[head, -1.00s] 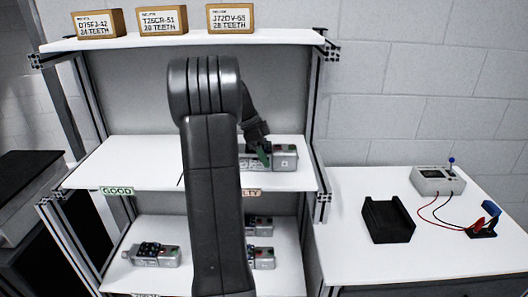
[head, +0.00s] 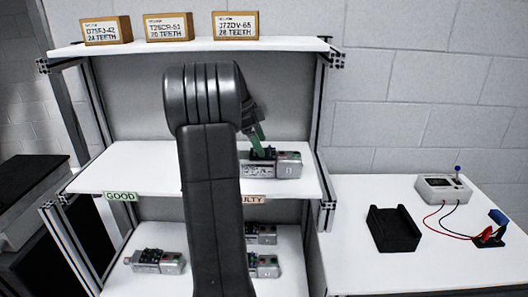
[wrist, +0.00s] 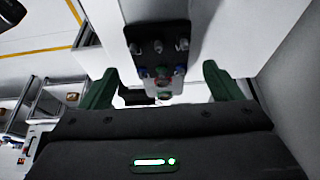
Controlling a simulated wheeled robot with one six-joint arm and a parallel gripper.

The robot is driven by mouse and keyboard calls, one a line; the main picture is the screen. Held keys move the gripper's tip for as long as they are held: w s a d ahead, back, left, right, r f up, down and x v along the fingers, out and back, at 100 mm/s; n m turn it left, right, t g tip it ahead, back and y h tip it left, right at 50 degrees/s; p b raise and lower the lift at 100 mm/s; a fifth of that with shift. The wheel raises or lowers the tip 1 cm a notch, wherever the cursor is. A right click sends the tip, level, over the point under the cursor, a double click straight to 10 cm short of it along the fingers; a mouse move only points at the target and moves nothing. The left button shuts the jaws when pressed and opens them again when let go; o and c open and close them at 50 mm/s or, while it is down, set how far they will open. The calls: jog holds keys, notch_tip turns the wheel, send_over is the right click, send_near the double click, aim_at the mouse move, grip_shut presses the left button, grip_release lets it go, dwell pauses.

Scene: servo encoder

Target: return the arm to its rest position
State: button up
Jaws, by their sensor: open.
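My gripper (wrist: 165,90) is open in the wrist view, its two green fingers spread apart with a servo between or just beyond them. In the head view my gripper (head: 258,140) is at the middle shelf, partly hidden behind my arm. A grey servo (head: 286,164) lies on that shelf at the fingertips, on the side marked faulty. The same servo seems to show in the wrist view (wrist: 160,45), with a dark connector face. I cannot tell whether a finger touches it. My arm is bent up and reaches into the rack.
The middle shelf (head: 130,170) has a GOOD label (head: 120,196) at left. Several servos (head: 158,261) lie on the lower shelf. Boxes (head: 168,27) stand on top. A side table (head: 350,262) carries a black cradle (head: 393,229) and a tester (head: 444,187).

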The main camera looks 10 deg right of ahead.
aim_at(270, 152)
jog(key=shift+a+r, duration=0.1)
jog(key=shift+r, duration=0.1)
jog(key=p+x, duration=0.1)
jog(key=x, duration=0.6)
jog(key=shift+f, duration=0.2)
jog(key=shift+r+b, duration=0.1)
jog(key=shift+b, duration=0.35)
jog(key=shift+s+r, duration=0.15)
jog(key=shift+r, duration=1.65)
jog(key=shift+f, duration=0.1)
